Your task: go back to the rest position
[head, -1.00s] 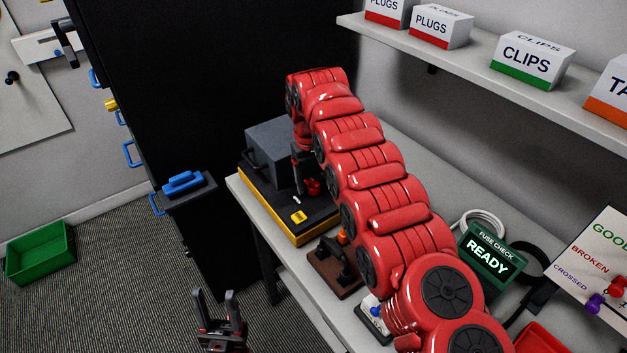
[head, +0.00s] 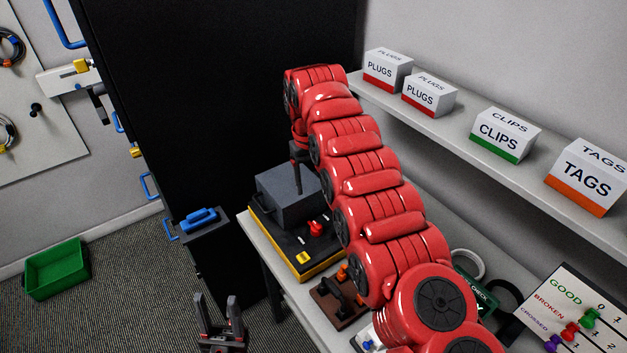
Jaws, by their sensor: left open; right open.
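My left gripper (head: 221,318) shows at the bottom of the head view, left of the table, over the floor. Its two fingers stand up and apart, with nothing between them. My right arm, red and segmented, reaches from the lower right up over the table. My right gripper (head: 304,178) hangs beneath the arm's far end, just above or in front of the dark grey box of the tester (head: 290,200). Its fingers are partly hidden, and I see nothing held in it.
The table (head: 258,240) bears a brown fixture (head: 338,303) and a partly hidden green fuse-check display (head: 473,288). A shelf (head: 450,120) with labelled boxes runs above. A tall black cabinet (head: 215,110) stands behind. A green bin (head: 57,270) lies on the open floor at left.

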